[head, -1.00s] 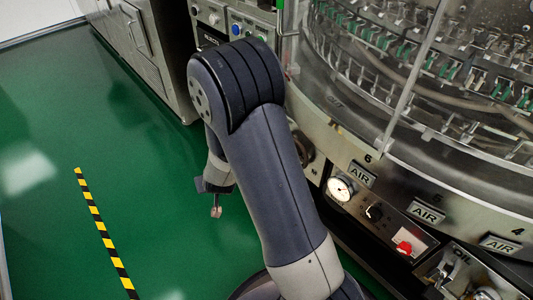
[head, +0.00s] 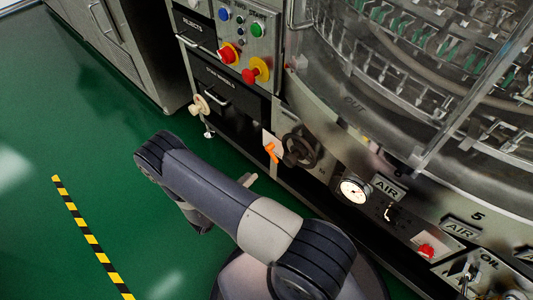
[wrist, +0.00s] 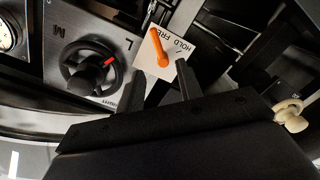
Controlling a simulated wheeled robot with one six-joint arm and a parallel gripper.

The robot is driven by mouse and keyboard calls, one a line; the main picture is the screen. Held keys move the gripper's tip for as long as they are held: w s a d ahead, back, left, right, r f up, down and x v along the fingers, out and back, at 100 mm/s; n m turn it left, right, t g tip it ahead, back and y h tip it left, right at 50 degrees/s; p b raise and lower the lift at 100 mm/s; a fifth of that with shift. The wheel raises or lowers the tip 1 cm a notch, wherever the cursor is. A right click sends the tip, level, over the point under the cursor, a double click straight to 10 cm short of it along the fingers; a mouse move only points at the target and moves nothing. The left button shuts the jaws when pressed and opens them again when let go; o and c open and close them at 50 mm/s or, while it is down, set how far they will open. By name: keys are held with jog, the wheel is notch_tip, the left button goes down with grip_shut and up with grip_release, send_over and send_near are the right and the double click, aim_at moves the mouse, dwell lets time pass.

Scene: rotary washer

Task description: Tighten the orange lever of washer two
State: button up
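The orange lever (head: 271,152) sits on a white plate on the washer's dark lower front in the head view. In the wrist view the orange lever (wrist: 158,48) lies across the white plate (wrist: 178,52), which is lettered HOLD and partly FREE. My gripper (wrist: 160,84) is open, its two dark fingers apart with nothing between them. In the wrist view the lever shows just beyond the fingertips, roughly in line with the gap, apparently without contact. In the head view my arm mostly hides the gripper.
A black handwheel (head: 300,148) is close beside the lever; it also shows left of the fingers in the wrist view (wrist: 88,72). A cream knob (head: 201,104) projects on the other side. A gauge (head: 355,190) is farther right. Green floor (head: 90,130) is open at left.

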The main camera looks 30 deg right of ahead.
jog(key=b+x, duration=0.1)
jog(key=x, duration=0.9)
jog(key=shift+d+b, duration=0.3)
jog(key=shift+d, duration=0.2)
jog(key=shift+s+r, duration=0.1)
jog(key=shift+s, duration=0.05)
grip_shut()
